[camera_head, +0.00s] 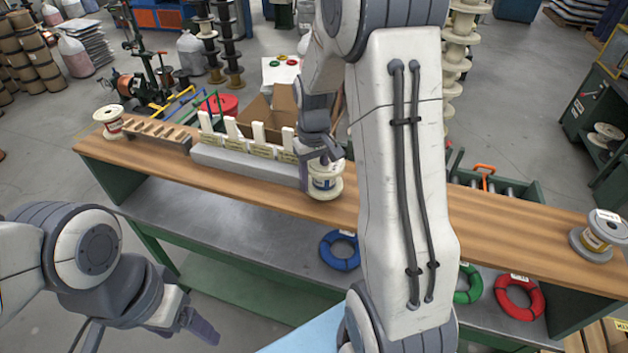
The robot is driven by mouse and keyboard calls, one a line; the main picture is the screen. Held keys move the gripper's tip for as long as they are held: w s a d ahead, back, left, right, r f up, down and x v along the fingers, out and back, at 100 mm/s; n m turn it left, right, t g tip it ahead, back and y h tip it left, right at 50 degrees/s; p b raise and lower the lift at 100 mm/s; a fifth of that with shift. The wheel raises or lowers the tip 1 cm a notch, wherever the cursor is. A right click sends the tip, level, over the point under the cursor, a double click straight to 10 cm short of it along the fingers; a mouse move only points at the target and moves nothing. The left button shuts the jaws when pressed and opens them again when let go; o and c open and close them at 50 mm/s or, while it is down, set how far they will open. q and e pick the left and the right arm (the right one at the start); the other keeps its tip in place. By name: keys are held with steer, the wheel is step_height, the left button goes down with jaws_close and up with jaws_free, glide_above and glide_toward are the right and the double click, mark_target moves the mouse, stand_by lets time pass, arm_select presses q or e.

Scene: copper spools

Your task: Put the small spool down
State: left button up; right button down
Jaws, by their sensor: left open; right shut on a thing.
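The small spool (325,184), cream with a yellowish label, is at the wooden bench top (400,215) near the middle of the view. My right gripper (318,163) reaches down from above and is shut on it, with a finger along its left side. I cannot tell whether the spool touches the wood or hangs just above it. My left gripper (148,336) is open and empty at the lower left, in front of the bench and well away from the spool.
A grey block with white upright pegs (240,163) stands just left of the held spool. A notched wooden rack (158,134) and a white spool (110,121) are further left. Another spool (598,236) stands at the right end. Blue (339,250), green and red (519,297) coils lie on the lower shelf.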

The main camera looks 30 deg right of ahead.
steer(key=shift+f, duration=0.95)
steer(key=shift+f, duration=0.15)
steer(key=shift+c, duration=2)
jaws_free()
